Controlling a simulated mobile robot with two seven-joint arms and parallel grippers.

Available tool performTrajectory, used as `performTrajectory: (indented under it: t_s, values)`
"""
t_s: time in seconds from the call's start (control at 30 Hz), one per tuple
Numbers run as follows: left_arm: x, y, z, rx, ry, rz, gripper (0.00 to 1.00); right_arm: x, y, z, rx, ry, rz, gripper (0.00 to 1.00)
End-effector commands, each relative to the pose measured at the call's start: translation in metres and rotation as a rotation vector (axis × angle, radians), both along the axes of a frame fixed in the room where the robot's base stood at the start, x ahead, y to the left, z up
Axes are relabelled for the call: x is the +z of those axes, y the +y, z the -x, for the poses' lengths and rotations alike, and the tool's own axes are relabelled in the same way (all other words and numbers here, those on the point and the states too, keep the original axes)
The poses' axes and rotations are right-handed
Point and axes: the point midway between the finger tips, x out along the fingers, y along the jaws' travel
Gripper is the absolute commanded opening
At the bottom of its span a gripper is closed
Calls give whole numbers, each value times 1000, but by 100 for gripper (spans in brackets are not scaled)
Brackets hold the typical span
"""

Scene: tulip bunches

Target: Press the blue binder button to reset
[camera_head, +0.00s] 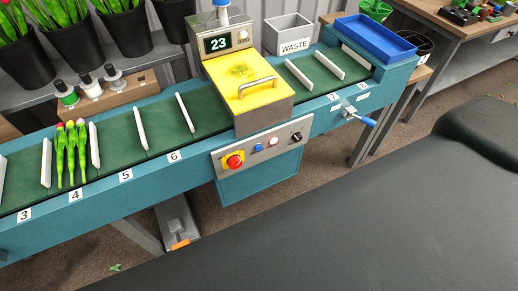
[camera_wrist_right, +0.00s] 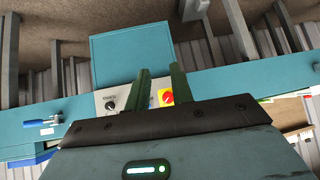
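The blue button (camera_head: 258,147) is on the grey control panel (camera_head: 284,152) at the front of the binder machine. A red knob on a yellow plate (camera_head: 234,161) is left of it, a pale button (camera_head: 273,141) and a black knob (camera_head: 296,137) right. In the right wrist view the panel appears upside down, with the red knob (camera_wrist_right: 167,97) and black knob (camera_wrist_right: 110,104). My right gripper (camera_wrist_right: 161,73) has its two fingers apart, with nothing seen between them. My left gripper is not in view.
The binder's yellow cover (camera_head: 248,94) has a handle, and its display reads 23. Tulips (camera_head: 71,153) lie in a slot of the green conveyor. A grey waste bin (camera_head: 288,34) and blue tray (camera_head: 366,37) are at the right. A blue-handled lever (camera_head: 360,117) sticks out in front.

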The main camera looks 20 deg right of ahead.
Motion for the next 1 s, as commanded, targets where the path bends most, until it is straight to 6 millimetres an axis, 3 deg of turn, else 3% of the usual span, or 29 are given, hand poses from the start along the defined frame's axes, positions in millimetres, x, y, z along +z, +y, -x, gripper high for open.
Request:
performTrajectory:
  t_s: [0.03, 0.17, 1.0]
  values:
    - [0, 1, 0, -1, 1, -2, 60, 0, 0, 0, 0, 0, 0, 16]
    - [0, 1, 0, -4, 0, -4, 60, 0, 0, 0, 0, 0, 0, 0]
    - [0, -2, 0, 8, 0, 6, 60, 0, 0, 0, 0, 1, 0, 0]
